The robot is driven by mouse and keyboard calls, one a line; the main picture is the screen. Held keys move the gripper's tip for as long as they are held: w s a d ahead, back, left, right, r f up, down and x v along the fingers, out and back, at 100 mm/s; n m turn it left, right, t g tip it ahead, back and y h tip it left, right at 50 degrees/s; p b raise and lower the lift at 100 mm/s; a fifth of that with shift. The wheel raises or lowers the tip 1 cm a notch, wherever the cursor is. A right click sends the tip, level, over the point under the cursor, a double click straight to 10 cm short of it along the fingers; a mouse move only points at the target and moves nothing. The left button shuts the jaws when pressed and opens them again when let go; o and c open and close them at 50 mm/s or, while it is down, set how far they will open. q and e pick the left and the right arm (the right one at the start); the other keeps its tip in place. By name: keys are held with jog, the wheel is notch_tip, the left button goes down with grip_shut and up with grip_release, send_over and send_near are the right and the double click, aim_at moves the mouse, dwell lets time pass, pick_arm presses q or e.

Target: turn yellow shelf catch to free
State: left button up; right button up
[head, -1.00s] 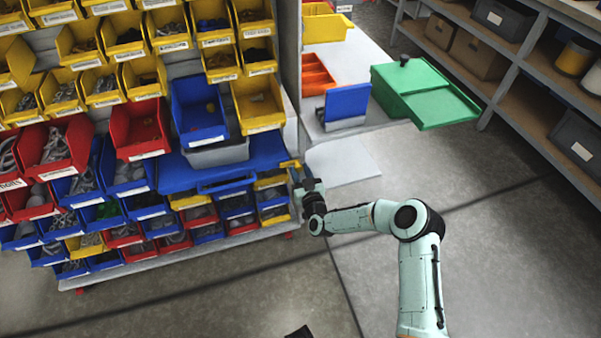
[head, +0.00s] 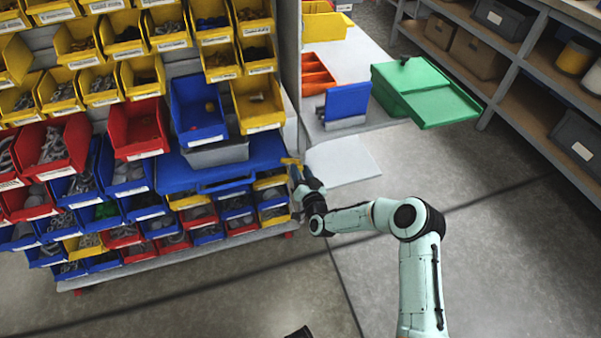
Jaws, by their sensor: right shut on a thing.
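The yellow shelf catch (head: 289,161) sits at the right end of the blue pull-out shelf (head: 180,178), on the side of the bin rack. My right gripper (head: 296,171) is shut on the catch, reaching it from the front right. The fingers and the wrist hide part of the catch, so its exact angle is hard to tell. The blue shelf has a handle along its front and bears a grey bin (head: 216,154).
Bins in yellow, red and blue fill the rack around the shelf. To the right, a white side table (head: 350,65) bears a green box (head: 412,90), a blue holder (head: 347,103) and an orange tray (head: 317,75). The floor in front is clear.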

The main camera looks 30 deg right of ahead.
jog(key=m, duration=0.6)
jog(key=shift+d+f+m+b, duration=0.1)
jog(key=shift+f+m+b, duration=0.05)
jog(key=shift+m+b, duration=0.2)
pick_arm(q)
jog(key=shift+s+a+f+g, duration=0.2)
jog(key=shift+s+f+g, duration=0.2)
jog(key=shift+s+f, duration=0.85)
pick_arm(e)
jog(key=m, duration=0.5)
jog(key=shift+m, duration=0.35)
jog(key=o, duration=1)
jog(key=shift+s, duration=0.1)
pick_arm(q)
jog(key=shift+h, duration=0.3)
jog(key=r+p, duration=0.1)
jog(key=d+r+p, duration=0.1)
jog(key=r, duration=0.1)
jog(key=d+r+p, duration=0.1)
jog(key=shift+s+r, duration=0.3)
jog(key=shift+s, duration=0.05)
pick_arm(e)
jog(key=v, duration=1.3)
jog(key=shift+s, duration=0.15)
